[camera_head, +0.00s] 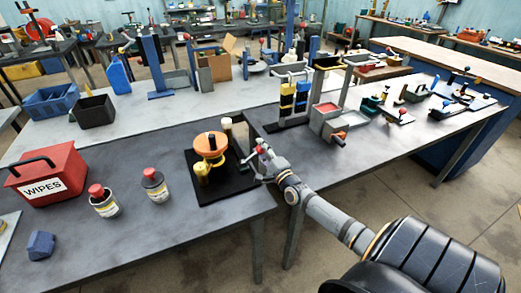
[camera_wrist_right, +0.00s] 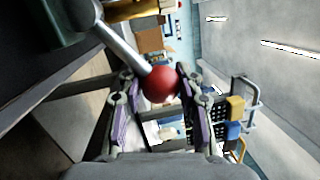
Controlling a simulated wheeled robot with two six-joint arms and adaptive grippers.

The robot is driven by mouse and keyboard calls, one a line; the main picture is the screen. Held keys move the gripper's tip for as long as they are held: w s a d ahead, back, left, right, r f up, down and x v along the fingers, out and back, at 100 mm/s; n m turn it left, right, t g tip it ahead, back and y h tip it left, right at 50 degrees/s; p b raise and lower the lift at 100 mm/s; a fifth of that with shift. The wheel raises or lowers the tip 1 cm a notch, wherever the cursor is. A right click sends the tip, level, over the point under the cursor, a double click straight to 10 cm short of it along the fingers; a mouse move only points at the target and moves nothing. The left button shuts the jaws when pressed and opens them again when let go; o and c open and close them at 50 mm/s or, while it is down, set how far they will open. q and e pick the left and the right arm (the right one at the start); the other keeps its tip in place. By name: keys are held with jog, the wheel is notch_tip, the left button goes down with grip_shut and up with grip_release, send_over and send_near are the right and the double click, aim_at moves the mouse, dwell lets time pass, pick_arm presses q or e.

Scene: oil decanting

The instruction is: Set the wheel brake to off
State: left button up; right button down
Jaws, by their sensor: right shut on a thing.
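An orange handwheel (camera_head: 210,146) stands on a black base plate (camera_head: 222,187) on the grey table, with a brass-coloured post in front of it and a cream-topped post behind it. My right gripper (camera_head: 258,160) is at the right side of this unit. In the right wrist view, a red ball knob (camera_wrist_right: 161,84) on a grey metal lever (camera_wrist_right: 124,46) sits between the fingers of my right gripper (camera_wrist_right: 160,92), which are shut on it. The lever's base is hard to make out in the head view. My left gripper is not in view.
A red WIPES box (camera_head: 48,172) and two red-capped bottles (camera_head: 104,203) (camera_head: 156,187) stand left of the unit. A rack with yellow and blue blocks (camera_head: 287,100) and a grey tray (camera_head: 328,122) stand behind right.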

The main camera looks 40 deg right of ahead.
jog(key=c, duration=0.9)
grip_release()
jog(key=shift+f, duration=0.1)
jog(key=shift+o, duration=0.2)
jog(key=shift+s, duration=0.1)
jog(key=shift+s, duration=0.2)
jog(key=s+a+f, duration=0.1)
jog(key=s, duration=1)
jog(key=shift+s+f, duration=0.2)
jog(key=shift+f, duration=0.15)
jog(key=shift+a, duration=0.1)
